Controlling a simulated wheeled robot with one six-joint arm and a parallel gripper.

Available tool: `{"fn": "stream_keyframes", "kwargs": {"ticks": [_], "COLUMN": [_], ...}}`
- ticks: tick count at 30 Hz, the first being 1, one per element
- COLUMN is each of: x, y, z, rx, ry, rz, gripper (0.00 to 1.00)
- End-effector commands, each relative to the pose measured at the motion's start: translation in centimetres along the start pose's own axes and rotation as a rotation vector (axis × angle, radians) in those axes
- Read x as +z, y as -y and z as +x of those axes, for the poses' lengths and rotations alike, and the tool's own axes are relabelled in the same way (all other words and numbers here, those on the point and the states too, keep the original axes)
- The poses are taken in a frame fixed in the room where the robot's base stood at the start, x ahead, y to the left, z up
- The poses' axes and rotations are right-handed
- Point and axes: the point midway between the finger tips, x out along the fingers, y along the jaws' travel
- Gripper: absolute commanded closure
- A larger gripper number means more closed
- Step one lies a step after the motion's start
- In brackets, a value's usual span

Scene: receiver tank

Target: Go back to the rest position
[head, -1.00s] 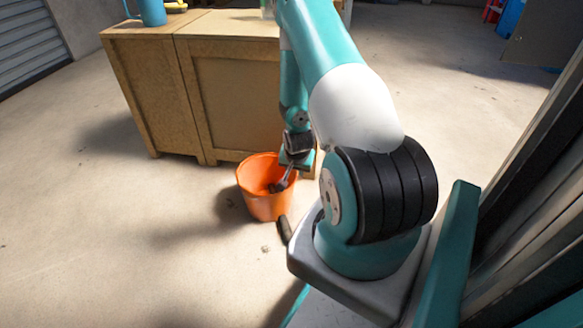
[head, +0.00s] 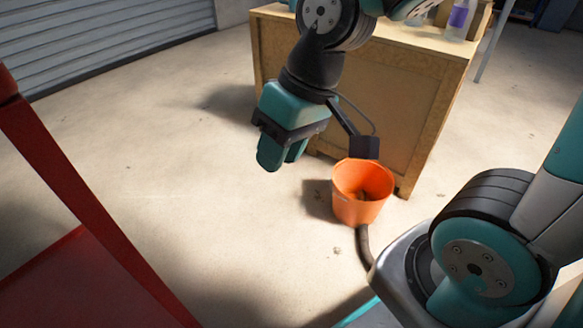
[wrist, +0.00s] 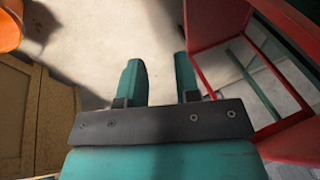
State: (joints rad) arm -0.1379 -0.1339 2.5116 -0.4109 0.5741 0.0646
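My gripper (head: 280,160) hangs in the air in front of the wooden bench, left of the orange bucket and higher than it in the head view. In the wrist view my gripper (wrist: 158,75) shows its two teal fingers apart, with only bare floor between them. It holds nothing. The orange bucket (head: 354,213) stands on the floor by the bench's front corner, with something dark inside that I cannot make out. Its edge also shows at the top left of the wrist view (wrist: 9,32).
The wooden bench (head: 400,85) stands at the back, with bottles (head: 461,20) on top. A red frame (head: 85,215) stands at the left; it shows at the right of the wrist view (wrist: 205,70). The concrete floor between is clear. A grey shutter (head: 110,30) closes the back left.

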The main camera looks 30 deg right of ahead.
Motion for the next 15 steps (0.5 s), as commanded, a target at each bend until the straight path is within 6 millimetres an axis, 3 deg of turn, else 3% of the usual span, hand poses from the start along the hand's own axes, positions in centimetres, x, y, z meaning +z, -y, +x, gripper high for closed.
{"fn": "stream_keyframes", "kwargs": {"ticks": [1, 5, 15], "x": [1.5, 4.3, 5.1], "y": [2.0, 4.5, 5.0], "z": [-0.8, -1.9, -2.2], "rx": [-0.016, -0.041, -0.047], "ry": [0.020, 0.067, 0.083], "rz": [-0.093, -0.233, -0.272], "gripper": [0.70, 0.70, 0.70]}}
